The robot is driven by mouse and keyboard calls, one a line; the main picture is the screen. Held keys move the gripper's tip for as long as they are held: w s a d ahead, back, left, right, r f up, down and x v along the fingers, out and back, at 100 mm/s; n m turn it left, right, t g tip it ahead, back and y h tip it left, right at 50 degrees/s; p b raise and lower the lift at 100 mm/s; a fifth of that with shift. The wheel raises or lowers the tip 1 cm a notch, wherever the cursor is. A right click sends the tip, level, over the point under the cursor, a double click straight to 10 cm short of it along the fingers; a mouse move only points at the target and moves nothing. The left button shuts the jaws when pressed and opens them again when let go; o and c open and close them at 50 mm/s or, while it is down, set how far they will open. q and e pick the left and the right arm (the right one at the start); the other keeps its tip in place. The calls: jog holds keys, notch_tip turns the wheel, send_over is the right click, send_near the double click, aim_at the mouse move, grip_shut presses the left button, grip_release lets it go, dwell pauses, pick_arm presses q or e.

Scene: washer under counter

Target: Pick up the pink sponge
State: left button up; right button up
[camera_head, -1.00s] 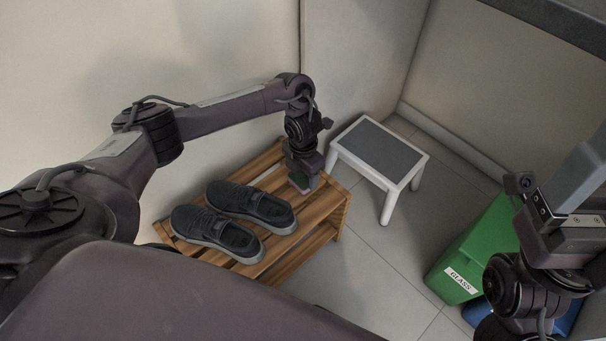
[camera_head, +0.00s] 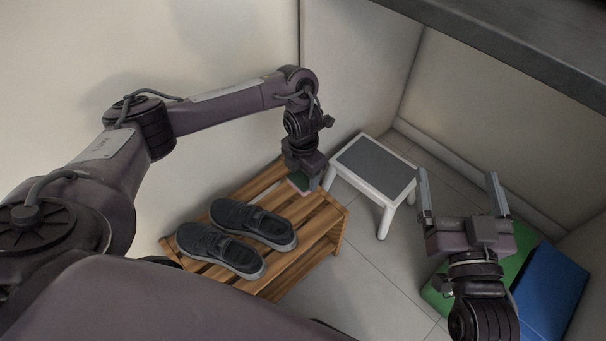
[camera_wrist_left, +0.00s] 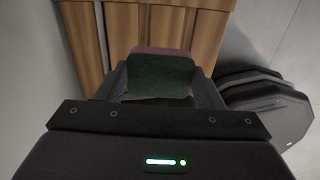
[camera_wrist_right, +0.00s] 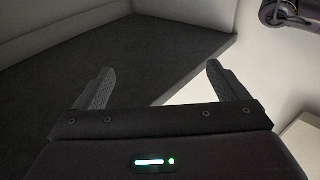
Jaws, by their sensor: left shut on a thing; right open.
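The sponge is a small block with a dark green face and a pink layer. In the left wrist view the sponge (camera_wrist_left: 160,76) sits between the two fingers of my left gripper (camera_wrist_left: 160,92), which is shut on it. In the head view the sponge (camera_head: 300,184) shows at the tips of my left gripper (camera_head: 305,179), over the far end of a wooden slatted rack (camera_head: 318,225). I cannot tell whether it touches the slats. My right gripper (camera_head: 458,182) is open and empty, fingers spread, well to the right.
Dark shoes (camera_head: 252,222) lie on the rack, left of the sponge. A white step stool (camera_head: 384,212) with a grey top stands close to the right. A green bin (camera_head: 436,296) and a blue bin (camera_head: 552,290) are near my right arm. A dark counter edge (camera_head: 500,45) hangs overhead.

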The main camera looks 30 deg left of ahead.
aim_at(303, 177)
pick_arm(q)
notch_tip(303, 177, up, 2)
jog(key=shift+r+p, duration=0.1)
jog(key=shift+p, duration=0.4)
notch_tip(303, 177, up, 2)
jog(key=shift+p, duration=0.65)
pick_arm(e)
jog(key=s+f+g+h, duration=0.1)
jog(key=s+f+g, duration=0.15)
jog(key=f, duration=0.35)
jog(key=s+d+f+g+h, duration=0.1)
jog(key=s+f+g, duration=0.1)
jog(key=f+g, duration=0.25)
jog(key=s+f+g+h, duration=0.1)
jog(key=s+f+g, duration=0.15)
jog(key=f, duration=0.45)
pick_arm(q)
jog(key=shift+r+p, duration=0.3)
jog(key=shift+r, duration=0.2)
jog(key=shift+r+p, duration=1.5)
jog(key=shift+r, duration=1.15)
pick_arm(e)
jog(key=s+d+f+g+h, duration=0.3)
jog(key=s+d+g, duration=0.1)
jog(key=s, duration=0.2)
jog(key=shift+d+f+g, duration=0.35)
jog(key=shift+f, duration=0.05)
